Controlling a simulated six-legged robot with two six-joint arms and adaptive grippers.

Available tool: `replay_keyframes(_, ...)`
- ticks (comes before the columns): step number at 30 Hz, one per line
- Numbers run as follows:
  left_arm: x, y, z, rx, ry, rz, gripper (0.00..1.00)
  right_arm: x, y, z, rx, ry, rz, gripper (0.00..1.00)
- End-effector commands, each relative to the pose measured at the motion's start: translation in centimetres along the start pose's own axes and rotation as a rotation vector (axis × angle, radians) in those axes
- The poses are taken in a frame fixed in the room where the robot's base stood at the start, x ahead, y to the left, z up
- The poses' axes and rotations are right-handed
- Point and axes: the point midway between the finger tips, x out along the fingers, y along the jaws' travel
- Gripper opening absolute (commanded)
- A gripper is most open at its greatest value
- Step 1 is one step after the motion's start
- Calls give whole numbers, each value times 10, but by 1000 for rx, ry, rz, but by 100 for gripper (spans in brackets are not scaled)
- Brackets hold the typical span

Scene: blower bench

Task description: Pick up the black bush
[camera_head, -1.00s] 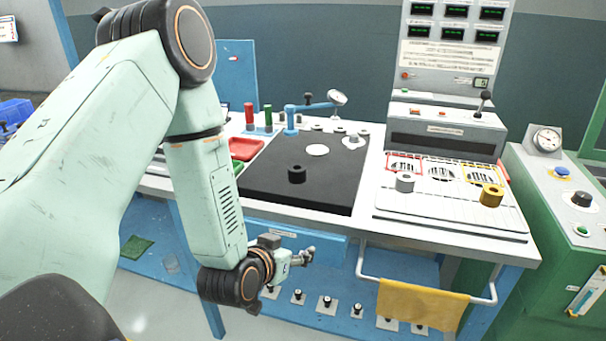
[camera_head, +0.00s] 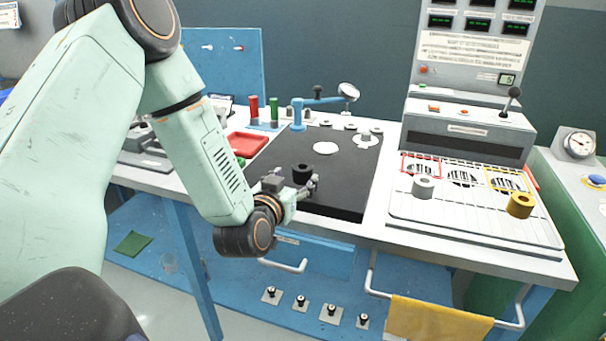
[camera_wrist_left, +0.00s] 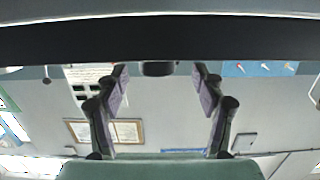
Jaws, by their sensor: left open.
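The black bush (camera_head: 302,171), a short dark ring with a hole, stands on the black mat (camera_head: 345,180) near its front left part. My left gripper (camera_head: 296,184) is at the mat's front edge, just in front of the bush, and partly overlaps it in the head view. In the left wrist view its two fingers are spread wide and empty. The dark bush (camera_wrist_left: 158,68) shows between and beyond the fingertips there, partly cut by the dark band of the mat (camera_wrist_left: 160,40). My right gripper is not in view.
A grey bush (camera_head: 423,187) and a brass bush (camera_head: 520,205) stand on the white plate at the right. A blue arm with a round lens (camera_head: 348,91) stands behind the mat. A red tray (camera_head: 247,145) lies left. A yellow cloth (camera_head: 438,318) hangs on the front rail.

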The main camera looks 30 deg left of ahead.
Motion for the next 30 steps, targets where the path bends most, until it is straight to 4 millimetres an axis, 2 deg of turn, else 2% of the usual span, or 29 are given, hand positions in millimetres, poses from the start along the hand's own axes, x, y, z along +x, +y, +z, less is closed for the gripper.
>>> replay_keyframes(4, 23, 4, 2, 3, 4, 1, 69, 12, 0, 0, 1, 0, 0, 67)
replay_keyframes(9, 44, 5, 1, 1, 2, 1, 69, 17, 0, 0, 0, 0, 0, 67)
replay_keyframes(18, 50, 5, -1, 0, 0, 1, 69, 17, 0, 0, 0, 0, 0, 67)
replay_keyframes(30, 50, 4, 0, 0, 0, 1, 36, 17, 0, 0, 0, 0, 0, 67)
